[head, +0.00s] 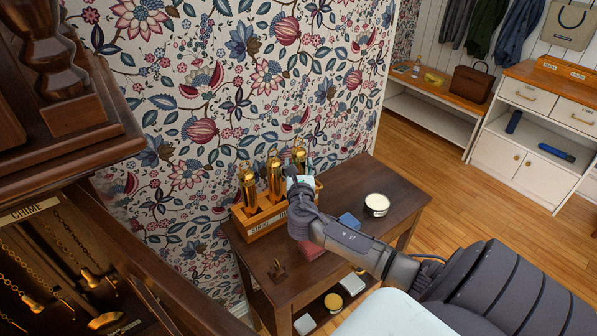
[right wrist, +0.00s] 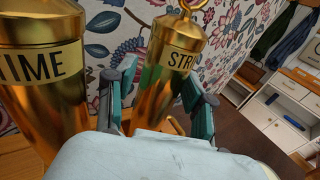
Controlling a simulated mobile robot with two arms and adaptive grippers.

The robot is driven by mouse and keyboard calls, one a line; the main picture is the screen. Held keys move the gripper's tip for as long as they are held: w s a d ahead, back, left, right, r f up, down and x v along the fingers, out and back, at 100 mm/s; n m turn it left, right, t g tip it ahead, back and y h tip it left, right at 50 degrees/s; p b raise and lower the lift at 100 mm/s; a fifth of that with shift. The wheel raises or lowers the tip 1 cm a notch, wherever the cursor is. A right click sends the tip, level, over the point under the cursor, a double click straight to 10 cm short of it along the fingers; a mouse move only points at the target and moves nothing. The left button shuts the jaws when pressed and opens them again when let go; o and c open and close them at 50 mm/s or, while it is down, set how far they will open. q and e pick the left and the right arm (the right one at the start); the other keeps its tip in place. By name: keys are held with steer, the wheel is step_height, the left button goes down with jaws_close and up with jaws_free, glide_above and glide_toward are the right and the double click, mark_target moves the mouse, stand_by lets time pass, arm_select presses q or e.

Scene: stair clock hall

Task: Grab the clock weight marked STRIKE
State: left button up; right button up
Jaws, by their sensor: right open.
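Several brass clock weights stand in a wooden rack (head: 262,228) on a dark side table. In the head view, the gripper (head: 300,184) partly covers the rack's right end. My left gripper is not in view.
The dark table (head: 365,185) also holds a white-topped round tin (head: 377,204), a blue item (head: 349,220) and a red item (head: 311,250). A tall wooden clock case labelled CHIME (head: 30,212) stands at the left. Patterned wallpaper rises close behind the rack.

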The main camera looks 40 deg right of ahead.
jaws_close()
